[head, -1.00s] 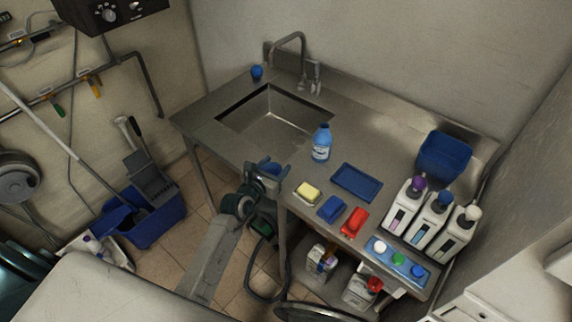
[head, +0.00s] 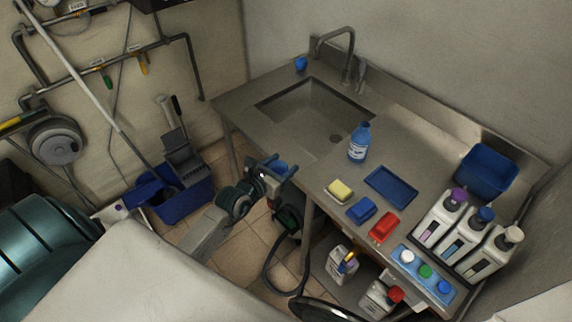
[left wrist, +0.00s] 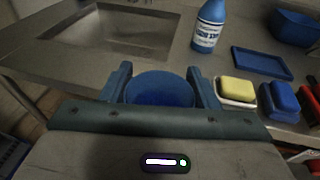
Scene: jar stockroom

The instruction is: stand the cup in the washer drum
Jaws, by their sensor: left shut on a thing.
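My left gripper (head: 283,166) is shut on a blue cup (left wrist: 160,88). The cup sits between the two fingers in the left wrist view, its round blue opening facing the camera. In the head view only a small part of the cup (head: 281,168) shows. The gripper is in front of the steel counter's near edge, above the tiled floor. A teal, ribbed, rounded body (head: 45,238), which looks like the washer drum, is partly in view at the far left. My right gripper is not in view.
The steel sink counter (head: 400,140) holds a blue bottle (head: 359,143), a blue tray (head: 391,186), a yellow sponge (head: 340,190), white jugs (head: 440,219) and a small blue item (head: 300,64) behind the sink. A blue mop bucket (head: 185,198) stands on the floor.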

